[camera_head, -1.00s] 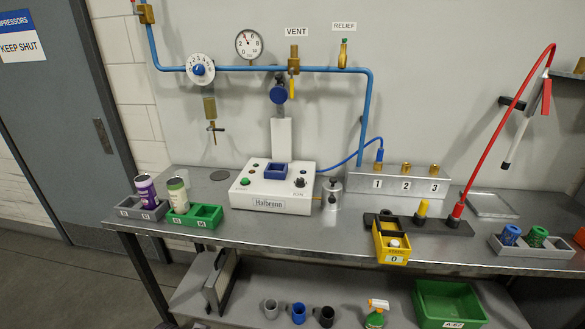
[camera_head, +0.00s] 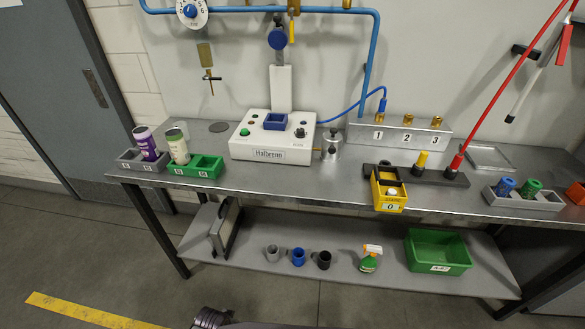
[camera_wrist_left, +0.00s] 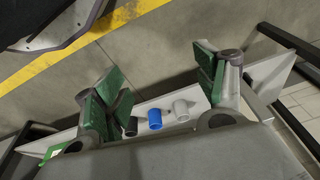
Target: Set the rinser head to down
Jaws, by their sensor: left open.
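The white Halbronn machine (camera_head: 272,140) stands on the bench with a blue square holder (camera_head: 276,121) on top. Behind it is an upright pale plate (camera_head: 280,88) with a round blue head (camera_head: 278,39) above it. No part is labelled as a rinser head, and I cannot tell which part it is or its setting. My left gripper (camera_wrist_left: 157,92) is open and empty in the left wrist view, its green-padded fingers wide apart. A dark part of mine shows at the bottom edge of the head view. My right gripper is out of view.
Two cans in a grey-and-green rack row (camera_head: 203,168) stand left on the bench. A yellow bin (camera_head: 388,203) sits at the front edge. The lower shelf (camera_head: 330,262) holds mugs, a spray bottle (camera_head: 370,258) and a green crate (camera_head: 437,268). The floor in front is clear.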

